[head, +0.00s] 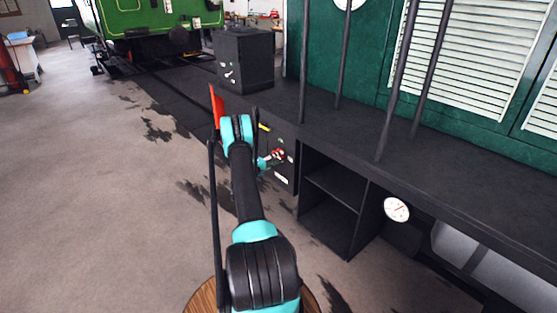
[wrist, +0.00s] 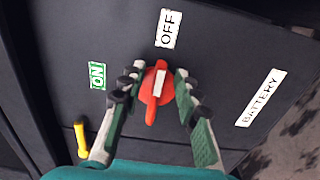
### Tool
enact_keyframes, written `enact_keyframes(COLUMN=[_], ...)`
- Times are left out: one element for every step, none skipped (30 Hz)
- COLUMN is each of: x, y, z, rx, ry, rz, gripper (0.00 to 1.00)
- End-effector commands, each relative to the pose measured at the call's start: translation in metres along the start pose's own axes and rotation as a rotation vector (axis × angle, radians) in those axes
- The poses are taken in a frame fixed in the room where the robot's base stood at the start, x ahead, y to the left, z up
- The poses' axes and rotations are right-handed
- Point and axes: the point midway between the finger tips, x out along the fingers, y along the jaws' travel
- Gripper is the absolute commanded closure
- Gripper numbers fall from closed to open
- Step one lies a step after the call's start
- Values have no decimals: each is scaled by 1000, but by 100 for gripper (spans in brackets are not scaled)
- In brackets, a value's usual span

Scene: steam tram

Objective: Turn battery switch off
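The battery switch (wrist: 156,88) is a red round knob with a white stripe and a narrow tail, on a dark panel (wrist: 225,50). The stripe's upper end points towards the OFF label (wrist: 168,28); the tail points down. A green ON label (wrist: 97,75) is to its left and a BATTERY label (wrist: 261,97) to its right. My gripper (wrist: 160,75) has one finger on each side of the knob, with a small gap showing at the left; firm contact is not visible. In the head view the red switch (head: 278,155) shows beside my gripper, partly hidden.
A yellow handle (wrist: 80,137) is at the lower left of the panel. Open black shelves (head: 335,185) and a round gauge (head: 397,209) are to the right. Dark vertical poles (head: 345,60) rise from the ledge. A black box (head: 243,60) stands behind.

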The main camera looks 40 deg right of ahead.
Motion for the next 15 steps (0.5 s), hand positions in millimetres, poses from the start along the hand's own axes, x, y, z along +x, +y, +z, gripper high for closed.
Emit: enact_keyframes(x=[-4,-7,-13,-18,-23,-30,-36,-43,-52,-58,-64,-72,-78,-84,-90], y=[0,0,0,0,0,0,0,0,0,0,0,0,0,0,0], z=[-1,-1,-1,-2,-2,-1,-2,-2,-1,-1,-2,-1,-1,-1,-1], rx=[0,0,0,0,0,0,0,0,0,0,0,0,0,0,0], ry=[2,2,3,4,4,4,4,5,4,4,5,4,3,4,4], rz=[0,0,0,0,0,0,0,0,0,0,0,0,0,0,0], gripper=[68,68,68,68,68,68,68,68,68,68,68,68,68,68,68])
